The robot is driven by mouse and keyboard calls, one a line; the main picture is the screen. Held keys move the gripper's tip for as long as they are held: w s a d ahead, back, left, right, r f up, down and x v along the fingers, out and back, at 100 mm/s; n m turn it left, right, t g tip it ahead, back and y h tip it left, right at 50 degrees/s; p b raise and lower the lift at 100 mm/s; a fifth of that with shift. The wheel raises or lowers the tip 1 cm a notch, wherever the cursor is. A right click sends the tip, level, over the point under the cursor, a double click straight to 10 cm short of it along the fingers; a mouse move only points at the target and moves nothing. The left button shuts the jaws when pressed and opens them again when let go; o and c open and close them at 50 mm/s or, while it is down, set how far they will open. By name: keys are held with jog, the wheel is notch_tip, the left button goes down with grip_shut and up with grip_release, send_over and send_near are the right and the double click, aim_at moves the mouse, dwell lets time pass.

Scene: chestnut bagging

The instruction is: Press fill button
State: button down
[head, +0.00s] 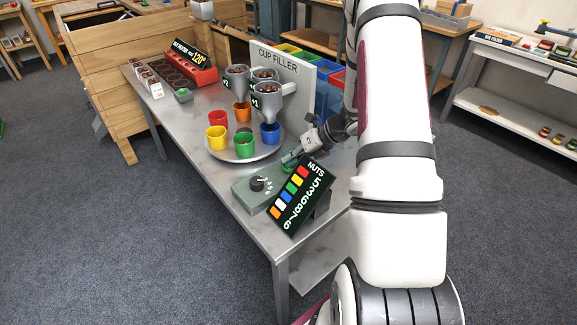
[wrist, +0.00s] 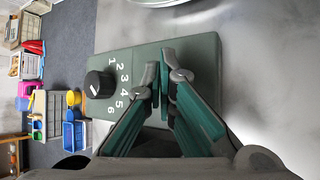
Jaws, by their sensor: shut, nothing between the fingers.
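A grey-green control box (head: 250,194) with a black dial (head: 257,184) stands near the table's front end. In the wrist view the dial (wrist: 98,84) sits beside the numbers 1 to 6 on the box (wrist: 192,47). A bit of green (head: 288,168) shows at the box's far right, just below my fingertips, and is probably the fill button. My gripper (head: 291,156) is shut and empty, pointing down at that end of the box. In the wrist view my fingertips (wrist: 160,83) meet over the box and hide any button there. I cannot tell whether they touch it.
The nuts sign (head: 299,196) leans close beside the box and my gripper. A round tray (head: 222,153) holds several coloured cups under the funnels (head: 267,97) of the cup filler panel (head: 303,76). A red heater (head: 190,72) stands at the table's far end.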

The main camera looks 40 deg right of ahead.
jog(key=shift+r, duration=0.3)
jog(key=shift+r, duration=0.1)
jog(key=shift+w+r, duration=0.1)
jog(key=shift+r, duration=0.05)
jog(key=shift+r+p, duration=1.55)
jog(key=shift+r, duration=0.85)
